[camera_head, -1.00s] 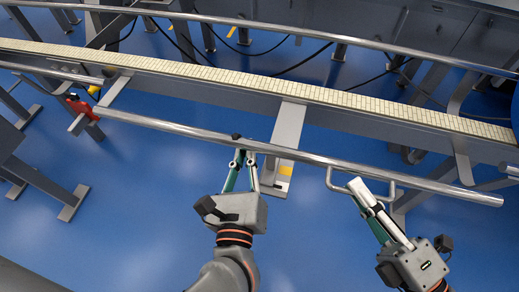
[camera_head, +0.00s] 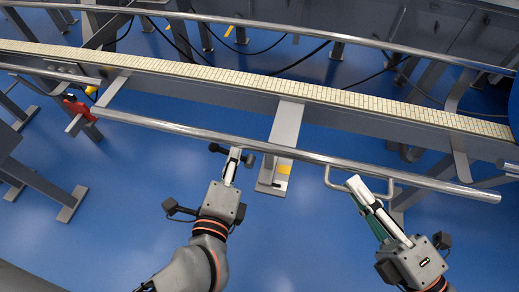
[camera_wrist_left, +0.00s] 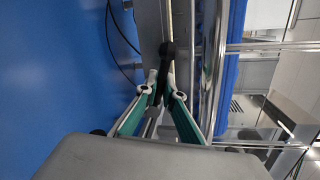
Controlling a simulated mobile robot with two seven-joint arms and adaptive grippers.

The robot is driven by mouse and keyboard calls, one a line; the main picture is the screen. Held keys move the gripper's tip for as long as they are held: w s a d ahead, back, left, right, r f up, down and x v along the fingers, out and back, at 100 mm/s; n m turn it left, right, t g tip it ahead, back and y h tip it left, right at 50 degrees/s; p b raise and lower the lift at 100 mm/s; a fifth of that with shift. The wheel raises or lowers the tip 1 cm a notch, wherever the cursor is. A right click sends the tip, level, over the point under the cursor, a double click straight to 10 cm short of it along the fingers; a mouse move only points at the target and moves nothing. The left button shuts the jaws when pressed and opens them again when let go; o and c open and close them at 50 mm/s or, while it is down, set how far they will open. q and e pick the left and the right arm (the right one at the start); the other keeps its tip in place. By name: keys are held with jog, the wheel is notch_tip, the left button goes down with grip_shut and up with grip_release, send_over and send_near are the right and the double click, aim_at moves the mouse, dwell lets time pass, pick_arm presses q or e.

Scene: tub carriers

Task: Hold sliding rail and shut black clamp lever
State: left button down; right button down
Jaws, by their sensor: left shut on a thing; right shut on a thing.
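The sliding rail (camera_head: 240,144) is a long shiny metal tube running across the head view, with a U-shaped handle (camera_head: 335,188) below its right part. My right gripper (camera_head: 356,185) is shut on this handle. The black clamp lever (camera_head: 215,148) is at the rail's middle, its knob end showing left of my left gripper (camera_head: 233,158). That gripper is shut on the lever just below the rail. In the left wrist view the black lever (camera_wrist_left: 167,50) runs down between the green-sided fingers (camera_wrist_left: 160,92). The fingers partly hide the lever in both views.
A conveyor with a pale slatted belt (camera_head: 255,85) runs behind the rail. A grey support plate (camera_head: 285,128) with a yellow mark crosses under the rail right of my left gripper. A red clamp (camera_head: 77,107) sits at the rail's left end. The blue floor in front is open.

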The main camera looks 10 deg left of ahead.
pick_arm(q)
jog(key=shift+a+f+n+h, duration=0.15)
jog(key=shift+f+n+h, duration=0.15)
jog(key=shift+n, duration=0.5)
pick_arm(e)
jog(key=shift+f, duration=0.1)
pick_arm(q)
jog(key=c, duration=2.4)
grip_release()
jog(key=shift+c, duration=0.2)
jog(key=shift+s, duration=0.1)
pick_arm(e)
jog(key=shift+s, duration=0.1)
pick_arm(q)
jog(key=s+r, duration=0.2)
jog(key=s, duration=0.9)
jog(key=shift+s+d, duration=0.3)
jog(key=shift+r, duration=0.1)
pick_arm(e)
jog(key=c, duration=2.1)
grip_release()
